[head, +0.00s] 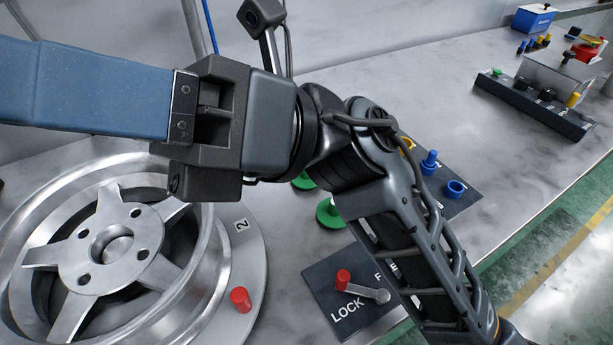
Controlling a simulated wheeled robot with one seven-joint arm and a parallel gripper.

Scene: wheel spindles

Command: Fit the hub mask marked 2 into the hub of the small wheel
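A silver spoked wheel (70,190) lies flat at the lower left, with an open hub hole (112,245) at its middle. It sits on a round grey base (248,270) marked 2. It is the only wheel in view, so I cannot tell whether it is the small one. No hub mask marked 2 can be made out. My gripper (85,88) reaches left across the top of the picture, in front of the wheel's far side. Its long blue part runs out of the left edge, so its tips and anything between them are hidden.
Green knobbed pieces (330,213) stand right of the wheel, partly behind my arm. A LOCK lever panel (350,290) and a red knob (240,299) are in front. A board (463,206) holds blue and yellow parts. The bench's back right has a control box (560,80).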

